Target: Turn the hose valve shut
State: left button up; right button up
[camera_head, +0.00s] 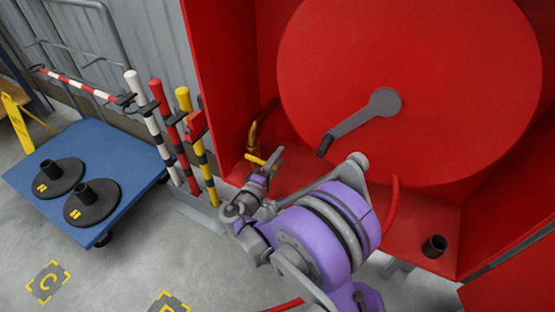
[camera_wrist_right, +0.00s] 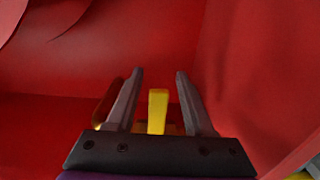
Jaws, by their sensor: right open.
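The hose valve has a yellow lever handle (camera_head: 255,159) on a brass pipe (camera_head: 255,128) at the lower left inside the red cabinet. My right gripper (camera_head: 268,168) is at the handle in the head view. In the right wrist view the open right gripper (camera_wrist_right: 159,75) has one finger on each side of the yellow handle (camera_wrist_right: 158,112), with gaps showing on both sides. Part of the brass pipe shows behind the left finger. The valve body is mostly hidden by the gripper. My left gripper is not in view.
The red hose reel (camera_head: 430,70) with its grey crank (camera_head: 370,112) is above and right of the valve. The cabinet's left wall is close by. A black cup-like fitting (camera_head: 434,246) stands on the cabinet floor. Striped posts (camera_head: 155,130) and a blue cart (camera_head: 120,160) are left.

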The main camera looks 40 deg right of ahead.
jog(key=p+v, duration=0.1)
jog(key=v, duration=0.9)
jog(key=shift+s+a, duration=0.2)
jog(key=shift+a, duration=0.15)
